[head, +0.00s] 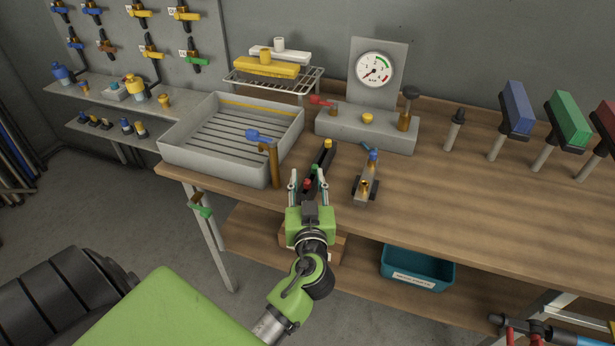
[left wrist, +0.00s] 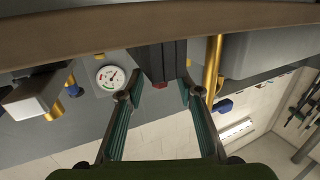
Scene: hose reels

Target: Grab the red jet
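A narrow black holder (head: 325,160) lies near the front edge of the workbench, left of centre. A small red jet (head: 315,169) shows on it, with a yellow one (head: 328,143) at its far end. My left gripper (head: 308,173) is at the holder's near end, its two fingers spread apart and empty. In the left wrist view, a small red piece (left wrist: 161,86) shows at the end of the dark holder (left wrist: 162,60), between the open fingers and apart from both. Another small reddish piece between the fingers in the head view is partly hidden.
A brass post with a blue lever (head: 274,165) stands close left of the holder, by a grey tray (head: 180,152). A gauge stand (head: 376,70) is behind. The bench's right front is clear.

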